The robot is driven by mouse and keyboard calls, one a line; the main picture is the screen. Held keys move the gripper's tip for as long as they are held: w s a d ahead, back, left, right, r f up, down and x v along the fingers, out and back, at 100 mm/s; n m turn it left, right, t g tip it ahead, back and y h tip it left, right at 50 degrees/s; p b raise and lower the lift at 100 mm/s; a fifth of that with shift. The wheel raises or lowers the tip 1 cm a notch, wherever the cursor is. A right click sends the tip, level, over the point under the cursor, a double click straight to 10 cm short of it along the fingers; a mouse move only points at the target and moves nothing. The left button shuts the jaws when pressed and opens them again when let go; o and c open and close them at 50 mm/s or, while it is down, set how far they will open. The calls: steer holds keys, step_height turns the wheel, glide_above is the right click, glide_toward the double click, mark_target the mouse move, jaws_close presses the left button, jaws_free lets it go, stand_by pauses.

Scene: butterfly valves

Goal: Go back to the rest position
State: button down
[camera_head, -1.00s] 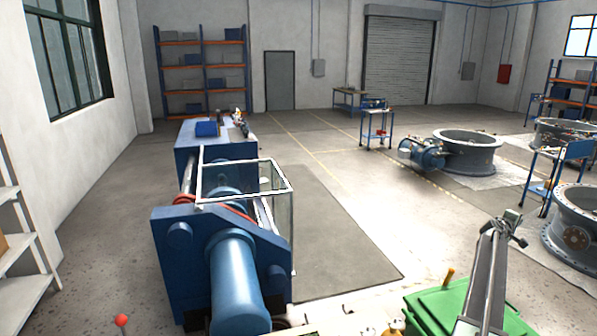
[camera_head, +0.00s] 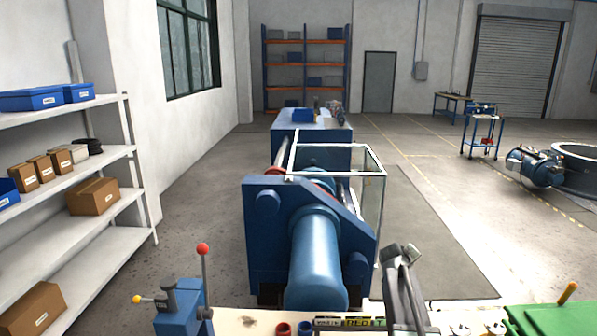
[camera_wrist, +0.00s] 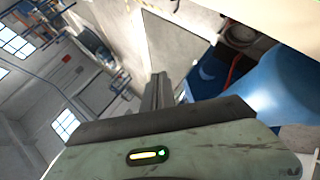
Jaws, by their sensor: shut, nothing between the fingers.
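My gripper (camera_head: 402,252) shows at the lower right of centre in the head view, at the end of my raised grey arm. In the wrist view the dark fingers (camera_wrist: 157,85) are together, with nothing between them. The gripper is empty and appears apart from the blue machine (camera_head: 263,235), which stands beyond it and to its left. The blue cylinder (camera_wrist: 275,95) of that machine fills the right of the wrist view.
A white shelf (camera_head: 130,150) with boxes stands at the left. A valve ring (camera_head: 580,170) is at the right. Open floor (camera_head: 440,225) lies right of the machine.

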steer(key=s+a+f+m+g+y+b, duration=0.1)
steer(key=s+a+f+g+y+b, duration=0.1)
steer(key=s+a+f, duration=0.45)
steer(key=s+a+f+g+y+b, duration=0.15)
steer(key=s+a+f, duration=0.25)
steer(key=s+a, duration=0.5)
steer(key=s+a+f+m+g+y, duration=0.1)
steer(key=s+a+g, duration=0.1)
steer(key=s+a, duration=0.3)
steer(key=s+a+f+m+g+y, duration=0.2)
steer(key=s+a, duration=0.2)
steer(key=s, duration=0.4)
steer(key=shift+s+a+f+g, duration=0.25)
steer(key=shift+s+a+g, duration=0.1)
steer(key=shift+s, duration=0.05)
steer(key=shift+y, duration=0.25)
